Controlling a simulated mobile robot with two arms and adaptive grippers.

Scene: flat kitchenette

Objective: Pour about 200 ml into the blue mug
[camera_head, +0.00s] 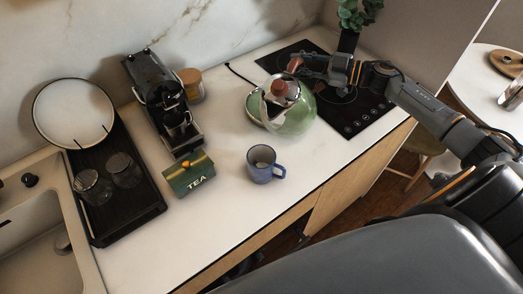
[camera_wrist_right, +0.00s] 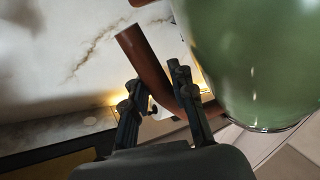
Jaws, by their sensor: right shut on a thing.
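The blue mug (camera_head: 260,174) stands upright on the white counter near its front edge, its handle to the right. Its inside looks pale; I cannot tell whether it holds liquid. The green kettle (camera_head: 295,119) is behind and to the right of the mug, apart from it, with its spout side to the left. My right gripper (camera_head: 299,66) is shut on the kettle's brown handle. In the right wrist view the gripper (camera_wrist_right: 160,100) grips the handle, with the kettle's green body (camera_wrist_right: 262,60) at the right. I cannot tell if the kettle touches the counter. My left gripper is out of view.
The black hob (camera_head: 365,112) lies right of the kettle. A green tea box (camera_head: 190,178) and a coffee machine (camera_head: 160,95) stand left. A dark tray (camera_head: 140,208) holds glasses beside the sink (camera_head: 30,220). The counter right of the mug is clear.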

